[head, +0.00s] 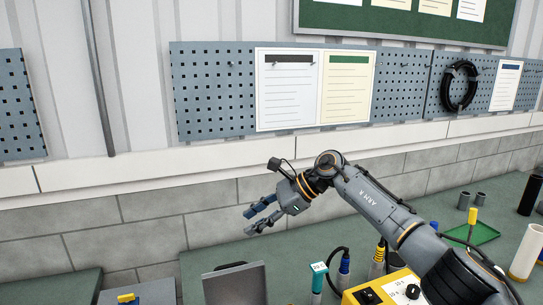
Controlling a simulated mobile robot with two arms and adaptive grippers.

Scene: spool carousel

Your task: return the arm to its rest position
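My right arm (375,198), marked "ARM R", reaches in from the lower right across the view. Its gripper (252,221) points to the left and slightly down, held in the air in front of the grey block wall. The two fingers are apart, with nothing between them. My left gripper does not show.
Below the arm is a green bench (460,207) with a yellow control box (387,290), screwdriver-like tools, a green tray (472,232) and a white cylinder (526,252). A dark grey panel (235,285) stands below the gripper. A pegboard (215,95) with papers hangs behind.

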